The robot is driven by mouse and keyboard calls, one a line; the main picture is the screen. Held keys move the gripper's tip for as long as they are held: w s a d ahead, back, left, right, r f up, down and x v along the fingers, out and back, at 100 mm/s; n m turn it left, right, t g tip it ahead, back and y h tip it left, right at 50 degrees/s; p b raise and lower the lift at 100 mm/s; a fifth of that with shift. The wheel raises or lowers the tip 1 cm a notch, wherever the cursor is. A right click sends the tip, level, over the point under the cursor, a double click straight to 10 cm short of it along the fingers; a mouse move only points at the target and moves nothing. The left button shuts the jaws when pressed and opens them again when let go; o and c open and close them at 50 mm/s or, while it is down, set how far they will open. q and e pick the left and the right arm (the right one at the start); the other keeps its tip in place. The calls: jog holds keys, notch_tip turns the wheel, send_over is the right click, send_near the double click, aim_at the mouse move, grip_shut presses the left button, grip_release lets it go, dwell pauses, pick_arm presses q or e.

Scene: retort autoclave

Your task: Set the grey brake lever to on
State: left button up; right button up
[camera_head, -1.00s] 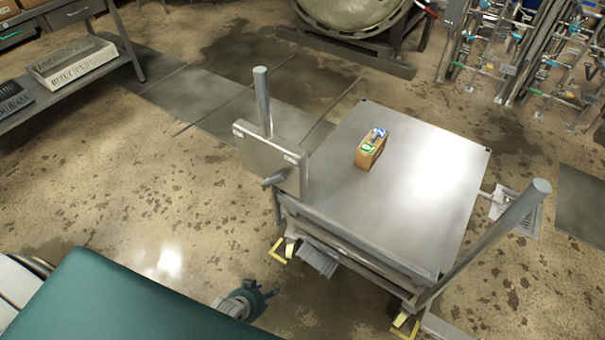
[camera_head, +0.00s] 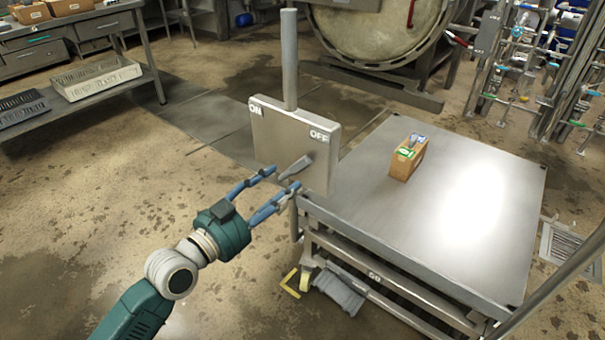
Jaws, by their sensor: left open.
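The grey brake lever (camera_head: 297,167) is on the front of an upright metal plate (camera_head: 276,132) at the cart's left corner. The plate is marked ON at its upper left and OFF at its upper right. The lever slants up and right, towards the OFF mark. My left gripper (camera_head: 285,180) is open, with its two blue fingers pointing at the lever's lower left end. One fingertip is to the left of the lever and the other is below it. I cannot tell whether they touch it. My right gripper is not in view.
A cardboard box (camera_head: 408,160) with coloured labels stands on the flat cart top (camera_head: 370,205). A post (camera_head: 290,60) rises behind the plate. A round vessel door (camera_head: 385,30) is at the back, pipework (camera_head: 525,70) back right. A bench (camera_head: 85,85) stands at left. The floor between is clear.

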aim_at(301, 169)
pick_arm(q)
jog(key=x, duration=0.7)
jog(key=shift+w+d, duration=0.2)
jog(key=shift+w, duration=0.05)
jog(key=shift+w+d, duration=0.4)
jog(key=shift+w, duration=0.1)
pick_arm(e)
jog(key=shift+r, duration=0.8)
